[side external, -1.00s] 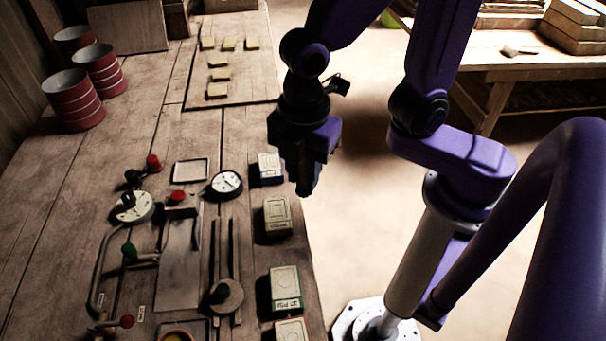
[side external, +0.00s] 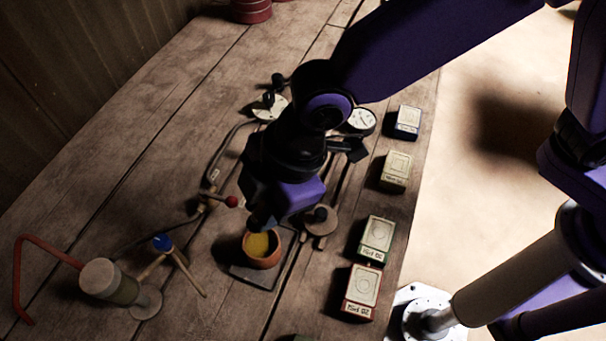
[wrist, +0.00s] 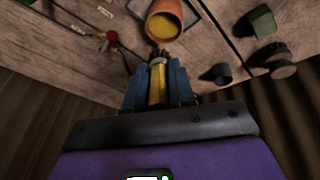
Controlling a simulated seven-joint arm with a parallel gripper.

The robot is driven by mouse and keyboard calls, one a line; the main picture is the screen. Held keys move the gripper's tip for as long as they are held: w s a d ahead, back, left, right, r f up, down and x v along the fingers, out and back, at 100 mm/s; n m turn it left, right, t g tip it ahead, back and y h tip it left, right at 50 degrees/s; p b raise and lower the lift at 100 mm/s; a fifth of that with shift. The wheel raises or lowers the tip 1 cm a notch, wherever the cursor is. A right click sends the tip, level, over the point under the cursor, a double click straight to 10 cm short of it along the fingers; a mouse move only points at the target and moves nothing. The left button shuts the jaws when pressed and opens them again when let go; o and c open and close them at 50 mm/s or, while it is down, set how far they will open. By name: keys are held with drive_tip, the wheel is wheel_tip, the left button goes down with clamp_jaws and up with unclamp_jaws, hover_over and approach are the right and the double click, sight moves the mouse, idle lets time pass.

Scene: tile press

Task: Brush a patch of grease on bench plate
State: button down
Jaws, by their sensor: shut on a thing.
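My gripper (side external: 262,212) is shut on a brush (wrist: 157,85) with a yellow handle, a pale metal collar and dark bristles. In the wrist view my blue fingers (wrist: 158,80) hold it on both sides. The bristles point at the near rim of an orange-brown pot (wrist: 152,28) with yellow grease (wrist: 165,23) inside. In the side view my gripper hangs over the back rim of this pot (side external: 268,263), and the brush is hidden. I cannot tell whether bristles touch the pot. My arm and gripper hide the bench plate in the side view.
A round weight (side external: 322,224) and several labelled boxes (side external: 378,234) stand to the right. A red-knobbed lever (side external: 231,201) is close left. A blue-topped stand (side external: 162,242) and a cylinder (side external: 108,280) are at lower left.

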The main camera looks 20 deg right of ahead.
drive_tip(key=shift+a+f, duration=0.15)
drive_tip(key=shift+a, duration=0.05)
drive_tip(key=shift+f, duration=2.85)
drive_tip(key=shift+f, duration=0.65)
drive_tip(key=shift+r, duration=0.1)
drive_tip(key=shift+r, duration=3.45)
drive_tip(key=shift+d, duration=0.1)
